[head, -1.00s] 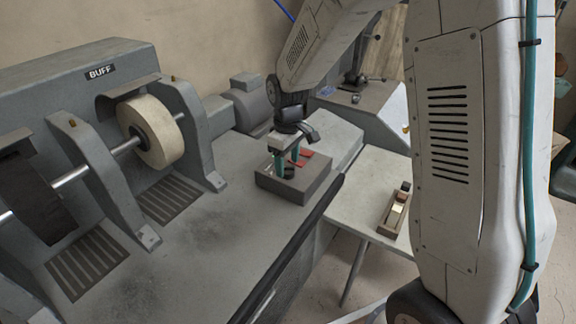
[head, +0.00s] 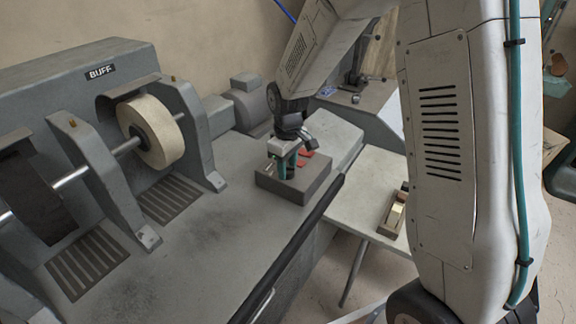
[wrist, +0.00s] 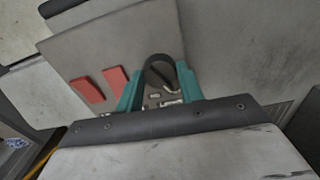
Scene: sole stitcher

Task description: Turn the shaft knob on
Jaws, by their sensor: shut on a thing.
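The shaft knob (wrist: 159,72) is a dark round knob on the sloped top of a grey control box (head: 312,187). In the wrist view it sits between the teal fingers of my gripper (wrist: 160,85), which is shut on it. A pale slanted mark shows near the knob, with small white labels beside it that are too small to read. In the head view my gripper (head: 286,164) is down at the box, and its fingers hide the knob. Two red rectangular buttons, one (wrist: 87,90) and another (wrist: 116,78), lie left of the knob in the wrist view.
The buffing machine with a pale wheel (head: 155,131) stands to the left on the grey bench (head: 215,235). A small side table (head: 355,205) holds a wooden block-like item (head: 394,214) at right. The bench top in front of the box is clear.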

